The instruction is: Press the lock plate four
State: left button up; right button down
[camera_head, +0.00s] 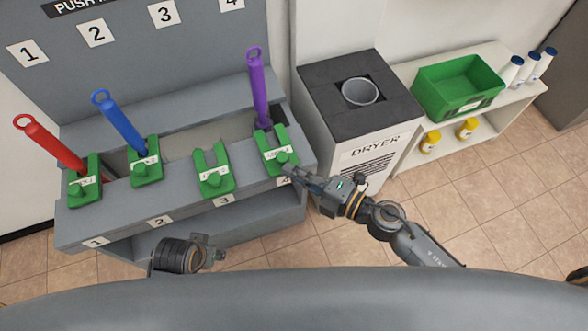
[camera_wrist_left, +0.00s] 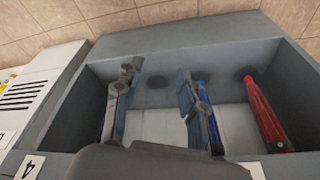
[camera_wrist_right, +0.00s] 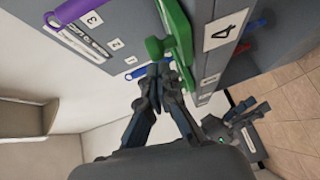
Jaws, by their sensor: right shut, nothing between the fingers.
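Lock plate four (camera_head: 277,162) is green, at the right end of the grey rack, with a round knob and a purple-handled tool (camera_head: 258,90) standing in it. My right gripper (camera_head: 288,171) is shut and empty, its tips just in front of the plate's lower edge near the knob. In the right wrist view the shut fingertips (camera_wrist_right: 160,72) sit close to the green knob (camera_wrist_right: 155,47); I cannot tell if they touch. My left gripper (camera_head: 207,250) is low in front of the rack. Its fingers stand apart, empty, in the left wrist view (camera_wrist_left: 162,98).
Green plates one (camera_head: 86,195), two (camera_head: 146,182) and three (camera_head: 211,183) line the rack. One holds a red handle (camera_head: 50,146), two a blue one (camera_head: 122,123); three has none. A dryer (camera_head: 385,143) stands right of the rack, then a shelf with a green bin (camera_head: 440,100).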

aim_at(281, 147)
pick_arm(q)
jog(key=shift+r, duration=0.1)
pick_arm(e)
jog(key=shift+w, duration=0.2)
jog(key=w+a, duration=0.1)
jog(key=w, duration=0.1)
jog(key=w+a+p, duration=0.1)
jog(key=w, duration=0.5)
jog(key=shift+w+a, duration=0.2)
jog(key=shift+a, duration=0.2)
pick_arm(q)
jog(key=f, duration=0.4)
jog(key=shift+s+f, duration=0.4)
pick_arm(e)
jog(key=shift+w, duration=0.3)
jog(key=shift+r, duration=0.1)
